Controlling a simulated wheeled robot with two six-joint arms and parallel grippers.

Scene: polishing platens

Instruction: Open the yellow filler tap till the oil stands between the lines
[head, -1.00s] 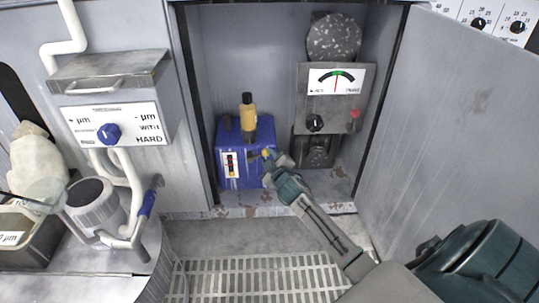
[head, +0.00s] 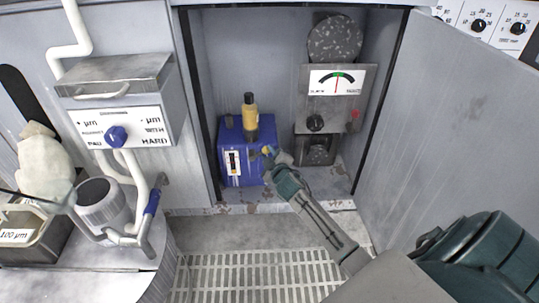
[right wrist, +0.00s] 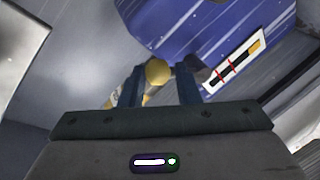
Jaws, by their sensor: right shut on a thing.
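The blue oil box (head: 240,180) stands on the cabinet floor; it also shows in the right wrist view (right wrist: 190,30). A yellow bottle-like part with a dark top (head: 251,118) stands upright on it. The sight gauge (head: 233,163) is a pale strip on its front. In the right wrist view the gauge (right wrist: 237,66) has two red lines, and the amber oil fills only its bottom end, short of both lines. The yellow filler tap (right wrist: 158,72) is between the fingers of my right gripper (right wrist: 160,88), which is shut on it. My left gripper is out of view.
The cabinet door (head: 455,130) stands open at the right. A dial meter (head: 336,82) and a black knob (head: 315,122) are beside the box. At left are a blue selector knob (head: 117,136) and a blue-handled pipe (head: 152,202). A floor grating (head: 260,275) lies in front.

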